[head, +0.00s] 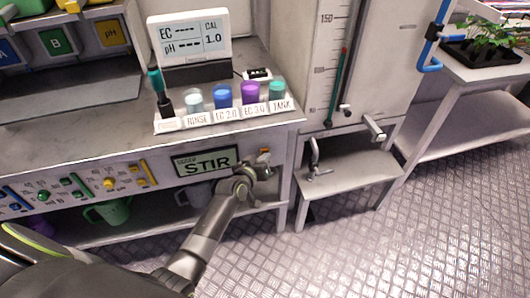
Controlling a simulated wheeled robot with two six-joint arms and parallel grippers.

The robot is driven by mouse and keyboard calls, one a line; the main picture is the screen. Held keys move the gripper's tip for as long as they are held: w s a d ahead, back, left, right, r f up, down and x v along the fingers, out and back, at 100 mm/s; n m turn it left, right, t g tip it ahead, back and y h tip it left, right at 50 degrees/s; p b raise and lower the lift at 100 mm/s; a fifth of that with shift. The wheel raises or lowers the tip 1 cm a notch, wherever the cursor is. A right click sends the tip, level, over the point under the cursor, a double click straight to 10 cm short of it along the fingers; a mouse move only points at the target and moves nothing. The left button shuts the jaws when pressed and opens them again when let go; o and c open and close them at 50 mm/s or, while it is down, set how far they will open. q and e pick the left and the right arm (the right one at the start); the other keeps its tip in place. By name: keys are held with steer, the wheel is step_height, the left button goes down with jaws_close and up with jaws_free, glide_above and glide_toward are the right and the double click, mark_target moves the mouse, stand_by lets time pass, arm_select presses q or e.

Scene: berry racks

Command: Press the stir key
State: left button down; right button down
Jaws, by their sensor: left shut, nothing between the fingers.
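A panel with a screen reading "STIR" (207,162) is on the front face of the bench. A small orange key (264,151) sits on that face just right of the screen; I take it to be the stir key. My left gripper (265,168) is shut and empty, just below the orange key in the picture. I cannot tell whether its fingertips touch the key or the panel. My right gripper is not in view.
A rack of labelled cups (225,116) and a meter display (189,38) stand on the bench top. Mugs, one green (108,211), sit on the shelf below. A small side table (350,166) with a tap stands to the right. Open metal floor (400,240) lies in front.

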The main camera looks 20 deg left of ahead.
arm_select(q)
steer(key=shift+s+d, duration=0.35)
steer(key=shift+s, duration=0.2)
steer(key=shift+s+d+p, duration=0.35)
steer(key=shift+s+d, duration=0.35)
steer(key=shift+s, duration=0.35)
steer(key=shift+s+d+p, duration=0.3)
steer(key=shift+s+d, duration=0.4)
steer(key=shift+s, duration=0.3)
steer(key=s+a+f+m+g+y, duration=0.1)
steer(key=s+a+f+g, duration=0.2)
steer(key=s+f, duration=0.85)
steer(key=s+a+f+g+y, duration=0.1)
steer(key=s+a+f+g, duration=0.3)
steer(key=s+f, duration=0.7)
steer(key=s+a+f+g, duration=0.2)
steer(key=s+f, duration=0.2)
steer(key=s, duration=0.5)
steer(key=s+a+f+m+g, duration=0.1)
steer(key=s+a+f+g, duration=0.1)
steer(key=s+f, duration=0.3)
steer(key=s+a+f+m+g+y, duration=0.1)
steer(key=s+f, duration=0.4)
steer(key=s, duration=0.8)
steer(key=shift+s+a+g, duration=0.15)
steer(key=shift+a+g, duration=0.45)
steer(key=shift+a, duration=0.15)
